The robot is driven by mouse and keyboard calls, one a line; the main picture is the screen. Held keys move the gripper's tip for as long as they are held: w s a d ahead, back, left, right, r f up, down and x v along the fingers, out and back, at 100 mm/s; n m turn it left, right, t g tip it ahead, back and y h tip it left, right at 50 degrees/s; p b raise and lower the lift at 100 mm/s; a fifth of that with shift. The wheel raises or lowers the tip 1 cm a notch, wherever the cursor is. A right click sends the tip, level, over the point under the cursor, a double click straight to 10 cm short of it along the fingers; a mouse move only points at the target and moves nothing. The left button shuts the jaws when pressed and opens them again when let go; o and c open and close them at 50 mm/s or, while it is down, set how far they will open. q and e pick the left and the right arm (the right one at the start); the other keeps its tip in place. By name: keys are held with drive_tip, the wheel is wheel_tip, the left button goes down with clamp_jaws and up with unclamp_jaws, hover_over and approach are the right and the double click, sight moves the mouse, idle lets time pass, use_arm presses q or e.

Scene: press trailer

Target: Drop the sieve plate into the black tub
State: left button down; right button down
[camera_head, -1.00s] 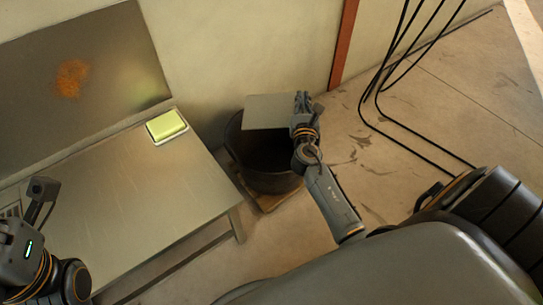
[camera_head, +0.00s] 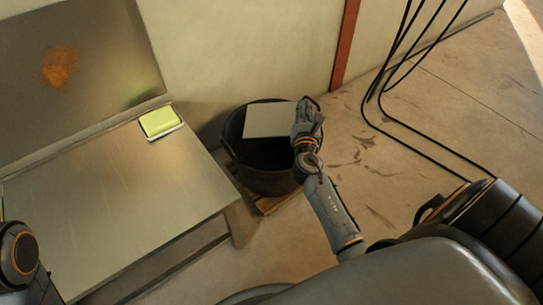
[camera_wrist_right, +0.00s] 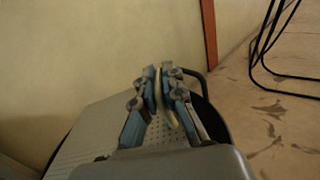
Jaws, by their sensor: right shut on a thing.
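The sieve plate (camera_head: 270,120) is a flat grey rectangular sheet. In the right wrist view the sieve plate (camera_wrist_right: 100,133) shows rows of small holes. My right gripper (camera_head: 309,104) is at the plate's right end and shut on it; the wrist view shows the fingers (camera_wrist_right: 159,72) close together on a pale edge piece. My left gripper is out of the head view; only part of that arm shows.
A metal table (camera_head: 110,205) with a yellow-green sponge-like block (camera_head: 160,122) stands left of the tub. The tub rests on a wooden pallet (camera_head: 272,205). Black bent tubes (camera_head: 388,90) stand at the right, with bare floor (camera_head: 370,170) between.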

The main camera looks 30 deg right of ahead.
drive_tip(key=shift+r, duration=0.2)
drive_tip(key=c, duration=1.4)
unclamp_jaws()
drive_tip(key=shift+o, duration=0.2)
drive_tip(key=shift+f, duration=0.3)
drive_tip(key=v, duration=1.2)
drive_tip(key=shift+r, duration=0.25)
